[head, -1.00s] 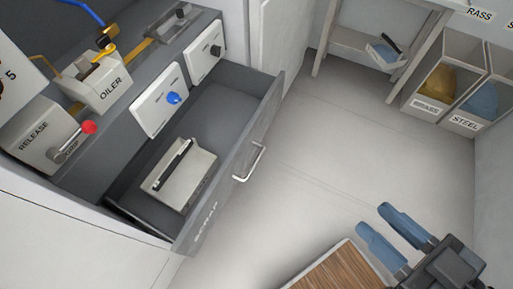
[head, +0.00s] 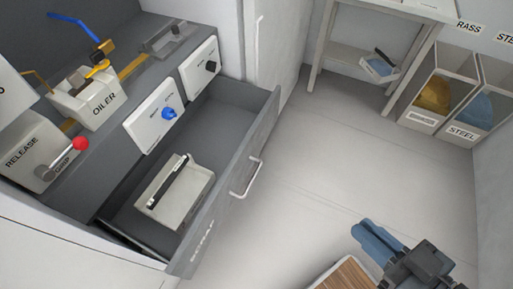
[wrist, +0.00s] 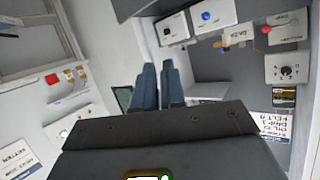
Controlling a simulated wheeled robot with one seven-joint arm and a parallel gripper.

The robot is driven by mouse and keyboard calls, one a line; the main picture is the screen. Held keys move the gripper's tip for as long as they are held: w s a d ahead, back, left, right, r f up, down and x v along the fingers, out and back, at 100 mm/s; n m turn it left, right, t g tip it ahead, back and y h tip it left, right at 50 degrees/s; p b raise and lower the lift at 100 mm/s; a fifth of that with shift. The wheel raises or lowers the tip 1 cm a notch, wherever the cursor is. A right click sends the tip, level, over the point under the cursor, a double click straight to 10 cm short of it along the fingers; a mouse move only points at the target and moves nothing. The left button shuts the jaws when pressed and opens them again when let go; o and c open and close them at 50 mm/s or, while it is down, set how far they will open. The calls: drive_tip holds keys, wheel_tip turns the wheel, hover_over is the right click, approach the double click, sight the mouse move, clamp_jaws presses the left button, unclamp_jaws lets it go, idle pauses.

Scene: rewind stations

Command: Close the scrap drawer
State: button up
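The scrap drawer (head: 221,211) is pulled out of the grey bench in the head view. Its front panel carries a "SCRAP" label and a silver bar handle (head: 246,180). A pale tray-like box (head: 181,205) with a black strip on top lies inside it. My gripper (head: 366,236) is at the lower right, over the floor and well apart from the drawer and handle. Its blue fingers lie close together and hold nothing. They also show in the wrist view (wrist: 160,84) with only a narrow gap.
The oiler (head: 92,97), a red-knobbed release lever (head: 78,143) and two white switch boxes stand on the bench above the drawer. A wood-topped surface (head: 345,276) is below my gripper. Scrap bins (head: 434,100) stand at the back right. The floor before the drawer is clear.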

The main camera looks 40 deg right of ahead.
drive_tip(key=w+d+f+m+b, duration=0.1)
drive_tip(key=w+f, duration=0.1)
drive_tip(key=f, duration=0.3)
drive_tip(key=w+d+f+m+g+b, duration=0.1)
drive_tip(key=f+m+b, duration=0.1)
drive_tip(key=f, duration=0.3)
drive_tip(key=w+d+f+m+g+b, duration=0.1)
drive_tip(key=w+d+f, duration=0.1)
drive_tip(key=f, duration=0.3)
drive_tip(key=shift+w+f+m+b, duration=0.3)
drive_tip(key=shift+w+f+b, duration=0.05)
drive_tip(key=shift+f, duration=0.05)
clamp_jaws()
drive_tip(key=m+t+y+b, duration=0.45)
drive_tip(key=y+b, duration=0.55)
drive_tip(key=b, duration=0.3)
approach(255, 132)
drive_tip(key=shift+m+g, duration=0.35)
drive_tip(key=x, duration=0.7)
drive_tip(key=shift+d+r+b, duration=0.1)
drive_tip(key=shift+r+b, duration=0.2)
drive_tip(key=shift+r, duration=0.05)
drive_tip(key=b+x, duration=0.7)
drive_tip(key=x, duration=1.6)
drive_tip(key=shift+w+a+r+b, duration=0.2)
drive_tip(key=shift+w+b, duration=0.1)
drive_tip(key=shift+b, duration=0.1)
